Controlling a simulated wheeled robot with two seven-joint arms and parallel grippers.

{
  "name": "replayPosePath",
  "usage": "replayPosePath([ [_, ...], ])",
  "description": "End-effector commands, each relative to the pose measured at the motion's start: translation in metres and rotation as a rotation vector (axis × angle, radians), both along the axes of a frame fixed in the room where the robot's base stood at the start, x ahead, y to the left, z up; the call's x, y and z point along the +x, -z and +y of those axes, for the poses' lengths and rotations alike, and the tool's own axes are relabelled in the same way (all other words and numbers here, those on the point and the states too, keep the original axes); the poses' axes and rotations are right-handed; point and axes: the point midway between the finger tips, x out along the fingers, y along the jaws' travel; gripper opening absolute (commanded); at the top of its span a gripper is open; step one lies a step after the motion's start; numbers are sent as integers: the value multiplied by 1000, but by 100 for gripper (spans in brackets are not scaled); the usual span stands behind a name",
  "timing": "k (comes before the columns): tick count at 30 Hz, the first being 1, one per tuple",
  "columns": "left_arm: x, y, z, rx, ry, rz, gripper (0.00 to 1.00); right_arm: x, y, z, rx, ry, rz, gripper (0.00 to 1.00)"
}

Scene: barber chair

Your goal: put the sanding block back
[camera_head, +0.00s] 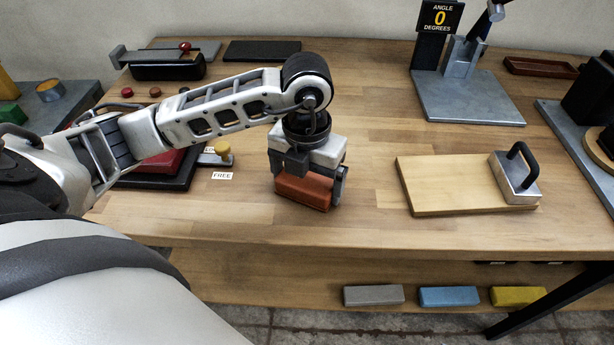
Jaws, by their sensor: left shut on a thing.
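My left gripper (307,177) is shut on a reddish-brown block (303,192), which looks like the sanding block. It holds the block over the front middle of the wooden bench (350,225). I cannot tell whether the block touches the bench top. The gripper points down, and its fingers and body hide the block's upper part and ends. My right gripper is not in view.
Right of the gripper lies a wooden board (440,185) bearing a metal block with a black handle (515,178). A grey-based angle stand (465,97) is behind. Grey (373,295), blue (449,296) and yellow (518,296) blocks lie on the lower shelf. The bench's middle is clear.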

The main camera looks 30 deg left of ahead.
Motion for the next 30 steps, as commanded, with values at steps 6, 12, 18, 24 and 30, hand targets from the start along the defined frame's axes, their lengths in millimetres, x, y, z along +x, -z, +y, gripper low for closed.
replayPosePath([
  [6, 0, 0, 0, -1, 1, -1, 69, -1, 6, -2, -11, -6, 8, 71],
  [12, 0, 3, -1, -1, 1, 0, 100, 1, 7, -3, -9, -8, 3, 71],
  [18, 0, 2, -1, -1, 1, 0, 100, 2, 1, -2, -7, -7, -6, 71],
  [24, 1, -16, -1, -1, 2, -5, 100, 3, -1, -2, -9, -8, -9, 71],
  [30, 1, -60, -1, -2, 2, -7, 100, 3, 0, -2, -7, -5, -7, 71],
])
